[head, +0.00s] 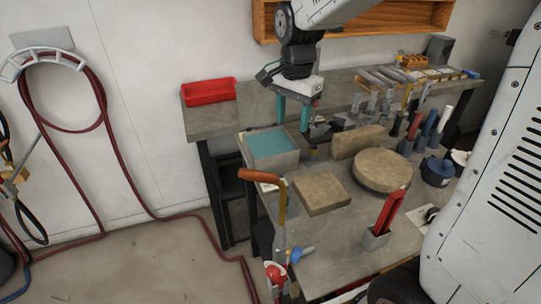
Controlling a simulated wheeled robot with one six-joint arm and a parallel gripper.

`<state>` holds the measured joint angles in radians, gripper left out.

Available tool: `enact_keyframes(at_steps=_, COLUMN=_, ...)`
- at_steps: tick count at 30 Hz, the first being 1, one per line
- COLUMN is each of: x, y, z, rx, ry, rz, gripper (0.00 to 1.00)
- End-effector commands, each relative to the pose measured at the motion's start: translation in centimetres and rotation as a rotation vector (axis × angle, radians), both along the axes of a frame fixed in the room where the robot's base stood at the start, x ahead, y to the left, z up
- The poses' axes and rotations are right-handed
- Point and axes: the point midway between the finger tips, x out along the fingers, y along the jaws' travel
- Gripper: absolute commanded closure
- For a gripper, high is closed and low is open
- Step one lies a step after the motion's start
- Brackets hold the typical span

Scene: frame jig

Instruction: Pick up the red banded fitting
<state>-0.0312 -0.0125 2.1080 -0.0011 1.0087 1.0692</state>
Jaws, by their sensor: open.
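I cannot clearly make out a red banded fitting in the head view. My gripper (293,123) points down over the far part of the workbench, behind the teal-topped grey box (282,163). Its two teal fingers are apart, and I see nothing held between them. Small dark parts (340,125) lie on the bench just right of the fingers, too small to tell apart. A red upright piece (389,210) stands in a small grey holder (376,239) near the bench's front, well away from my gripper.
A square tan block (321,191), an upright tan block (357,141) and a round tan block (382,170) crowd the workbench (335,240). Upright tool handles (430,122) line the right. A red tray (208,91) sits at the back left. The bench front is partly clear.

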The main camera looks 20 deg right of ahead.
Motion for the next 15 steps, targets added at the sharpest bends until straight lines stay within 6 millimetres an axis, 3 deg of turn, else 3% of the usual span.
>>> enact_keyframes(at_steps=1, x=1.9, y=0.2, z=-1.4, rx=0.003, ry=0.012, rz=-0.067, gripper=0.49)
enact_keyframes(at_steps=6, x=7.0, y=0.7, z=-5.3, rx=0.006, ry=0.028, rz=-0.291, gripper=0.49)
enact_keyframes(at_steps=9, x=9.0, y=1.0, z=-7.2, rx=0.008, ry=0.033, rz=-0.39, gripper=0.49)
enact_keyframes(at_steps=15, x=11.0, y=1.2, z=-9.5, rx=0.009, ry=0.036, rz=-0.495, gripper=0.49)
